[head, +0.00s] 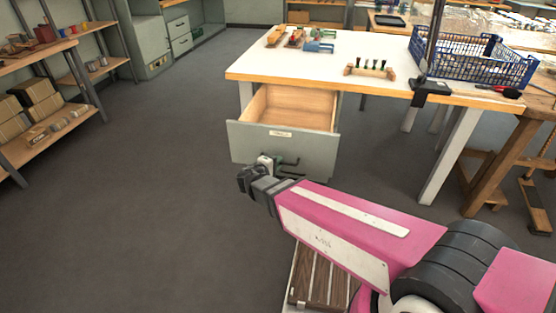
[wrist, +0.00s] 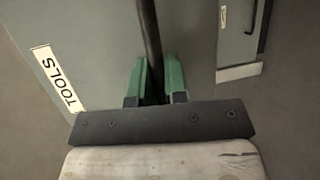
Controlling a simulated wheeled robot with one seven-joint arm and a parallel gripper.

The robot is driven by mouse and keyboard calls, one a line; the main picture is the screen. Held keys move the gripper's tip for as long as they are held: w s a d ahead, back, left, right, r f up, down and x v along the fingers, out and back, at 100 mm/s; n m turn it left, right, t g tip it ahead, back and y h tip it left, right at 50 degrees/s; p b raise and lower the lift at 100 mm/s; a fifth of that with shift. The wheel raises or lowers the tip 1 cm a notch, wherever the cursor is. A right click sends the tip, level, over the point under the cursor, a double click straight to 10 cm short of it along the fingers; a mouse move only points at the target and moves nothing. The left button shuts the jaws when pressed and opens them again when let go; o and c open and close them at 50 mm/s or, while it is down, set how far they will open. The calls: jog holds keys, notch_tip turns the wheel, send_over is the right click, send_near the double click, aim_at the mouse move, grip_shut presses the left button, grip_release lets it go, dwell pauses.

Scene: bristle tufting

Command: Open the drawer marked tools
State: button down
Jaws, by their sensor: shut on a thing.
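The grey drawer (head: 305,143) under the white-topped workbench is pulled out, and its wooden inside (head: 290,108) is in view and looks empty. A label (head: 281,134) is on its front; in the wrist view the label (wrist: 58,78) reads TOOLS. My gripper (wrist: 157,82) has its green fingers on both sides of the dark bar handle (wrist: 149,35) and is shut on it. In the head view my gripper (head: 280,163) is at the drawer's front, partly hidden by my wrist.
Shelves (head: 60,125) stand at the left. The floor (head: 150,200) left of the drawer is clear.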

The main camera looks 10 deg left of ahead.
jog(key=c, duration=1.2)
grip_release()
jog(key=shift+o, duration=0.2)
jog(key=v, duration=1)
jog(key=shift+s+a, duration=0.2)
jog(key=shift+s, duration=0.2)
